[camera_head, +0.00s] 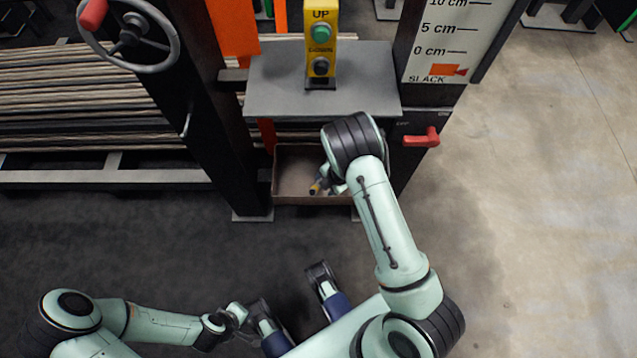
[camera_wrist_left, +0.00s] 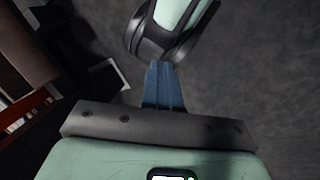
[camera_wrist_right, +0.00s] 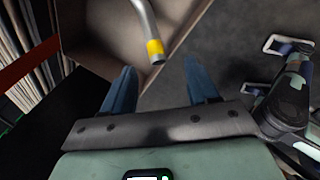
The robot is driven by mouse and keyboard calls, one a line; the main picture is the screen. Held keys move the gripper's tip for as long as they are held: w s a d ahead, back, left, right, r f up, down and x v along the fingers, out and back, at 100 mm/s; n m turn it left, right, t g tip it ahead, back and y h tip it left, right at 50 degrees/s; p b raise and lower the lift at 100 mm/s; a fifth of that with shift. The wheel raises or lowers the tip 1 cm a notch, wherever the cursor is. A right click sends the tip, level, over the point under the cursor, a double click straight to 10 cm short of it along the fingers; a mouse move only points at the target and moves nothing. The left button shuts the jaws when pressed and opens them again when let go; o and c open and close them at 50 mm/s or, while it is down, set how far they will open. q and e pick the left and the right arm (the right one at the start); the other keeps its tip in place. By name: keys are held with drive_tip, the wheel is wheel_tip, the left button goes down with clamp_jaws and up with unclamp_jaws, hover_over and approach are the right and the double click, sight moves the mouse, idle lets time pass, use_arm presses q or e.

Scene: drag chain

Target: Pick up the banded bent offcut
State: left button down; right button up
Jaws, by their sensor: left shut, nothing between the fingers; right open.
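The banded bent offcut (camera_wrist_right: 142,17) is a grey bent tube with a yellow band near its open end. In the right wrist view it comes in from the top edge, and its upper part is cut off. In the head view its banded end (camera_head: 315,188) shows over the brown bin (camera_head: 300,201). My right gripper (camera_wrist_right: 162,78) is open, with the tube's end just ahead of the gap and apart from both fingers. In the head view my arm hides most of that gripper. My left gripper (camera_wrist_left: 163,66) is shut and empty, low and away from the bin.
The bin stands under a grey shelf (camera_head: 280,90) carrying a yellow UP/DOWN button box (camera_head: 320,45). Dark posts flank it; the right one has a red lever (camera_head: 422,138). Long strips (camera_head: 80,95) lie on a pallet at left. The floor at right is clear.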

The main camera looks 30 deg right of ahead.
drive_tip(key=w+f+b, duration=0.1)
drive_tip(key=f, duration=0.1)
drive_tip(key=w+f+n+b, duration=0.1)
drive_tip(key=w+f, duration=0.1)
drive_tip(key=f, duration=0.1)
drive_tip(key=w+d+f+n+b, duration=0.1)
drive_tip(key=f, duration=0.2)
drive_tip(key=shift+w+d+f+b, duration=0.1)
drive_tip(key=shift+w+f+b, duration=0.05)
drive_tip(key=shift+w+b, duration=0.2)
drive_tip(key=b+x, duration=0.1)
drive_tip(key=x, duration=0.1)
drive_tip(key=shift+f, duration=0.3)
drive_tip(key=shift+b+x, duration=0.5)
drive_tip(key=shift+x, duration=0.35)
use_arm(q)
drive_tip(key=w+a+f+t+y, duration=0.1)
drive_tip(key=w+a+f, duration=0.2)
drive_tip(key=w+f, duration=0.2)
wheel_tip(320, 180, down, 3)
drive_tip(key=shift+r+n+t, duration=0.15)
drive_tip(key=shift+n+t, duration=0.15)
use_arm(e)
drive_tip(key=shift+w+r, duration=0.1)
clamp_jaws()
